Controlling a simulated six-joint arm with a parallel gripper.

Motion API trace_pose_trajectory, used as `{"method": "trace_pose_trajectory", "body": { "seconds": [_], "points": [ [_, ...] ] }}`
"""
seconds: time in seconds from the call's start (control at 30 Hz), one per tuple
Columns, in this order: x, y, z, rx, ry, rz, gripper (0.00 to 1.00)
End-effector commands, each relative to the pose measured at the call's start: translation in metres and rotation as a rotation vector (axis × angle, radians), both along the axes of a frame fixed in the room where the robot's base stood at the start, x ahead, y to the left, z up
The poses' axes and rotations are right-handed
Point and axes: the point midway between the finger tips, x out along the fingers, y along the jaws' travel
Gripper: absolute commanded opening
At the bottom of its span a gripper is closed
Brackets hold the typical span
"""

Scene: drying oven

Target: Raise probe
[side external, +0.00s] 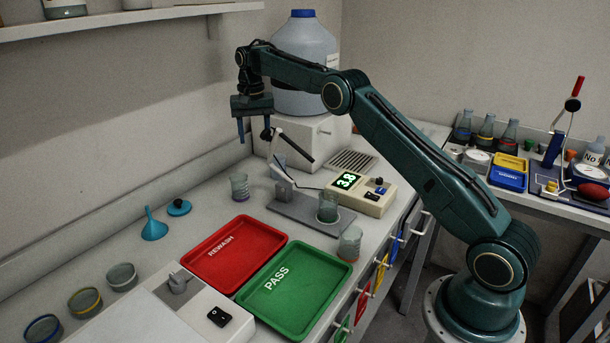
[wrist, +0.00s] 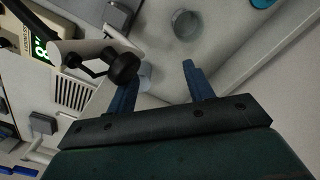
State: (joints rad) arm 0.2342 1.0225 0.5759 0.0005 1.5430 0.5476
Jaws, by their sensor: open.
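The probe stand (side external: 283,190) is on a grey base plate (side external: 300,212), with a pale arm and a dark rod (side external: 293,147) slanting from its top. A black knob (side external: 266,134) is at the arm's upper end. It also shows in the wrist view (wrist: 123,68), beside the left finger and outside the gap. A beaker (side external: 328,208) stands on the plate. The meter (side external: 375,194) has a lit green display that seems to read 3.8. My gripper (side external: 254,138) is open and empty, fingers down, close to the knob; I cannot tell whether they touch.
A red REWASH tray (side external: 233,253) and a green PASS tray (side external: 296,290) lie in front. Glass beakers stand behind (side external: 239,187) and beside (side external: 349,243) the plate. A large blue-capped container (side external: 303,65) on a white box stands behind. A wall shelf (side external: 120,20) is at upper left.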

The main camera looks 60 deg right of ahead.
Motion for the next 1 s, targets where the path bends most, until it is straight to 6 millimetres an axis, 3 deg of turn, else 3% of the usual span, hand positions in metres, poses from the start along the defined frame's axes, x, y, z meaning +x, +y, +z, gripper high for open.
{"method": "trace_pose_trajectory", "body": {
  "seconds": [0.27,0.57,0.77,1.0],
  "points": [
    [0.000,0.000,0.000,0.000,0.000,0.001,0.52],
    [-0.003,-0.006,0.006,-0.001,-0.011,-0.014,0.00],
    [-0.015,-0.026,0.026,-0.001,-0.050,-0.060,0.00],
    [-0.050,-0.057,0.067,0.034,-0.142,-0.166,0.00]
  ]
}}
